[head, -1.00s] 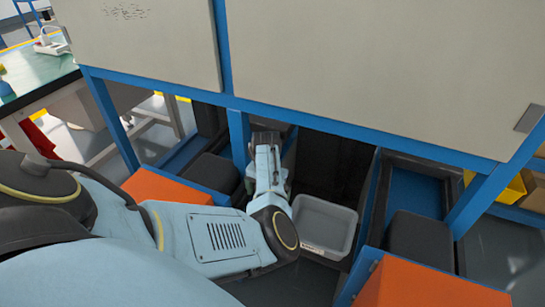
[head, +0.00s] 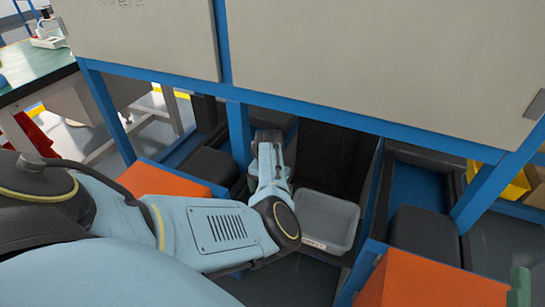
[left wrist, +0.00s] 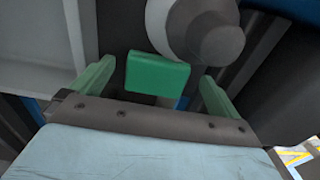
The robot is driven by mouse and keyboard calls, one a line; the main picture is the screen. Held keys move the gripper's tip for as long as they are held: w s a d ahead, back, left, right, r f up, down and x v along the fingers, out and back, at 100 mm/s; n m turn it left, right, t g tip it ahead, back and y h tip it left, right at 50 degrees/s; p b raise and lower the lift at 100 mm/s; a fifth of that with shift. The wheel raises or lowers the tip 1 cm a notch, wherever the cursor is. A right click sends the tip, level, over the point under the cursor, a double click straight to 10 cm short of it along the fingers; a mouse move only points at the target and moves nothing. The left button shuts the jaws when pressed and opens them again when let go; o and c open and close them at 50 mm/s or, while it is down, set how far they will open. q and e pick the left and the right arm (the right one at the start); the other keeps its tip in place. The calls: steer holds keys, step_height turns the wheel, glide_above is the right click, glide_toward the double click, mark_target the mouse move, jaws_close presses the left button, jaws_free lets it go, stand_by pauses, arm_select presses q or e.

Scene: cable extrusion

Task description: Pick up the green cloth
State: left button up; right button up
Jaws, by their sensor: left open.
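The green cloth (left wrist: 157,72) shows in the left wrist view as a small green block-like shape. It lies between the two green fingers of my left gripper (left wrist: 157,80), which is open, with a visible gap on both sides of the cloth. In the head view my left gripper (head: 268,145) reaches under the blue-framed machine, and the cloth is hidden there. A green piece (head: 519,287) at the lower right edge of the head view looks like a fingertip of my right gripper; the rest is out of frame.
A grey-white round part (left wrist: 205,30) is close behind the cloth. A grey bin (head: 327,222) stands right of my left gripper. The blue frame beam (head: 320,120) crosses above it. Orange blocks (head: 165,183) and dark pads (head: 422,235) flank the space.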

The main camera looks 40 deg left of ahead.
arm_select(q)
step_height(320, 180, down, 2)
steer(key=shift+b, duration=0.6)
steer(key=shift+f, duration=0.15)
arm_select(e)
steer(key=r+t, duration=0.1)
steer(key=s+r+t, duration=0.1)
steer(key=r+t+y, duration=0.1)
steer(key=shift+s+r, duration=0.25)
steer(key=shift+s, duration=0.1)
arm_select(q)
steer(key=c, duration=0.9)
